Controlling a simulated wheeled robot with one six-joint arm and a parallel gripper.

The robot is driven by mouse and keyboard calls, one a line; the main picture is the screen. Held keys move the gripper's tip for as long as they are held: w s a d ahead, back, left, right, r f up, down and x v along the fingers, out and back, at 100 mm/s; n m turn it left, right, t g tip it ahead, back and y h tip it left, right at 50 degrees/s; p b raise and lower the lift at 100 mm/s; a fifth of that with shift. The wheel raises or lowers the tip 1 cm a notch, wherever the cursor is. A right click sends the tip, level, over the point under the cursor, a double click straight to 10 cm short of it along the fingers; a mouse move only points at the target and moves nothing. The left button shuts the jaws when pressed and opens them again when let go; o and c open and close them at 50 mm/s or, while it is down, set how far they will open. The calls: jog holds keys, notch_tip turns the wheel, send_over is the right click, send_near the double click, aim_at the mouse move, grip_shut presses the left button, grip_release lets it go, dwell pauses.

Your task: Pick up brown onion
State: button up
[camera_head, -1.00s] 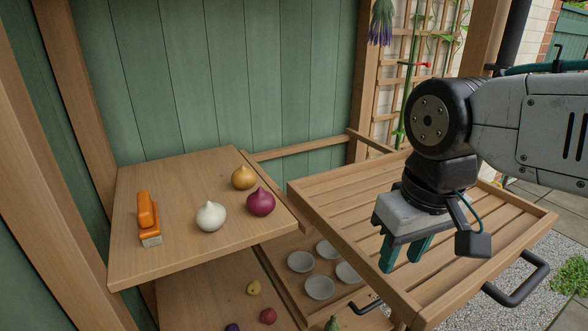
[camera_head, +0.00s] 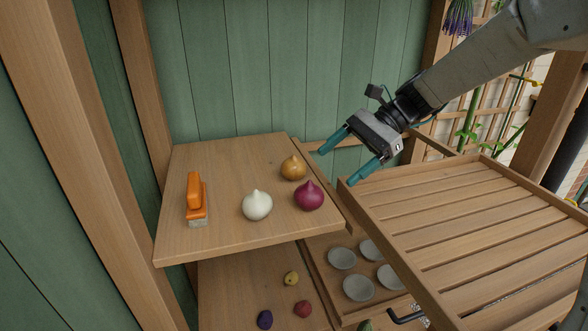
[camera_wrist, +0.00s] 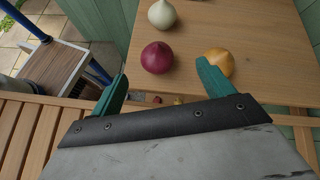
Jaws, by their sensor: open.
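The brown onion (camera_head: 293,168) stands near the back right of the upper wooden shelf (camera_head: 185,165). A red onion (camera_head: 308,196) sits in front of it, and a white onion (camera_head: 257,205) is to its front left. My gripper (camera_head: 341,164) is open and empty, above and to the right of the brown onion, with its teal fingers pointing down-left. In the wrist view, the brown onion (camera_wrist: 220,61) is beyond the right fingertip, partly hidden by it. The red onion (camera_wrist: 157,58) lies beyond the gap between the fingers.
An orange tool (camera_head: 196,197) lies at the shelf's left. A slatted wooden tray (camera_head: 480,215) is at the right. Below are grey dishes (camera_head: 342,258) and small bulbs, including a dark purple one (camera_head: 265,319). A green panel wall (camera_head: 240,70) stands behind.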

aim_at(294, 169)
jog(key=w+a+f+m+y, duration=0.1)
jog(key=w, duration=0.2)
jog(key=w+f+m+y, duration=0.1)
jog(key=w, duration=0.2)
jog(key=w+a+f+m+y, duration=0.1)
jog(key=w+f, duration=0.1)
jog(key=w, duration=0.1)
jog(key=shift+a, duration=0.35)
jog(key=shift+m, duration=0.4)
jog(key=x, duration=0.8)
jog(key=shift+w+f, duration=0.1)
jog(key=shift+w, duration=0.15)
jog(key=c, duration=1.1)
